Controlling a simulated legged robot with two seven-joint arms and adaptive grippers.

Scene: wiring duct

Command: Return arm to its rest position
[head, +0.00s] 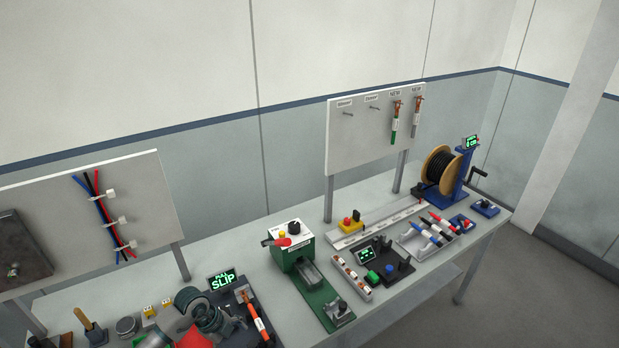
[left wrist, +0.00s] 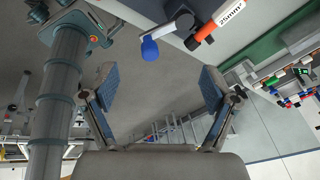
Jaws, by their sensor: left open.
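My left gripper (left wrist: 157,82) shows in the left wrist view with its two blue-grey padded fingers spread wide and nothing between them. Beyond the fingers is open air above the grey floor. Past the fingertips, at the top of that view, are a blue-tipped part (left wrist: 150,49) and an orange-and-white piece marked 25mm² (left wrist: 218,20), both apart from the fingers. In the head view, rounded grey-green segments (head: 193,300) show at the bottom left; I cannot tell clearly whether they belong to my arm. My right gripper is in neither view.
The workbench (head: 390,300) carries a green machine (head: 290,245), a display reading SLIP (head: 222,280), an orange-and-white piece (head: 257,318), a tray with pens (head: 428,238) and a cable spool (head: 440,170). Two upright boards (head: 365,135) stand behind. Floor is clear at the right.

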